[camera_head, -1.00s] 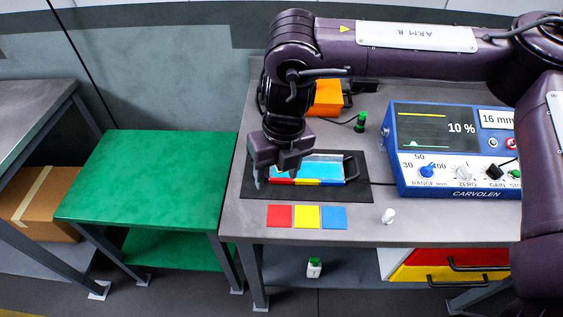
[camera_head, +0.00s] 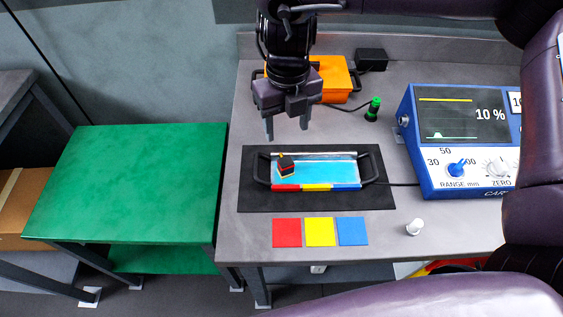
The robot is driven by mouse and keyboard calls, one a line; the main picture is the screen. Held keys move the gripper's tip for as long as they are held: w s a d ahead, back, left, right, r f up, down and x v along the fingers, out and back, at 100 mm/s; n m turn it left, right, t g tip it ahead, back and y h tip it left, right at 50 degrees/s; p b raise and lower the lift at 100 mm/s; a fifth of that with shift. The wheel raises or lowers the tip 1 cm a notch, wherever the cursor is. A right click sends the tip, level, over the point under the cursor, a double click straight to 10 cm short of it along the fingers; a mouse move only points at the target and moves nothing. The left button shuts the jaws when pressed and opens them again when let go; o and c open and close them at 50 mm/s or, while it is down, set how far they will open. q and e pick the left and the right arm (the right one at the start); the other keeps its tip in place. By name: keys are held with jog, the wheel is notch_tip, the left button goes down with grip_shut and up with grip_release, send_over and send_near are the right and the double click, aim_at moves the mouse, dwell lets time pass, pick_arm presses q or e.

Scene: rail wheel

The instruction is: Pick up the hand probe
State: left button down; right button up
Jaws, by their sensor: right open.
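A small black block with red and yellow parts, which looks like the hand probe (camera_head: 286,169), sits in the left part of a shallow tray with a light blue inside (camera_head: 325,173). The tray has black side handles and a red, yellow and blue front edge, and lies on a black mat (camera_head: 310,203). My right gripper (camera_head: 287,131) points down with its fingers apart and empty. In the picture it is just above the probe, behind the tray's back edge, and not touching the probe. My left gripper is not in view.
A blue instrument (camera_head: 415,150) stands at the right. An orange box (camera_head: 335,82) and a green-capped bottle (camera_head: 373,108) stand behind. Red, yellow and blue squares (camera_head: 320,232) and a white knob-like piece (camera_head: 414,227) lie in front. A green table (camera_head: 130,185) at the left is bare.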

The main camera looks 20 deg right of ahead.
jog(key=b, duration=0.4)
send_over(286, 160)
notch_tip(286, 160, down, 5)
jog(key=shift+w+r, duration=0.1)
jog(key=shift+r, duration=0.05)
jog(key=shift+w+f, duration=0.1)
jog(key=shift+f, duration=0.1)
notch_tip(286, 160, down, 2)
jog(key=shift+f+p, duration=0.1)
jog(key=shift+p, duration=0.2)
jog(key=f, duration=0.1)
jog(key=f+p, duration=0.1)
jog(key=f, duration=0.2)
jog(key=shift+s+f+p, duration=0.25)
jog(key=shift+p, duration=0.1)
jog(key=shift+f, duration=0.4)
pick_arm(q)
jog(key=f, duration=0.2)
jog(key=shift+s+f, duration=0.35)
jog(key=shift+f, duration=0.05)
pick_arm(e)
jog(key=shift+c, duration=0.2)
jog(key=c, duration=1.1)
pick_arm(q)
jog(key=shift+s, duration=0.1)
pick_arm(e)
jog(key=shift+c, duration=0.2)
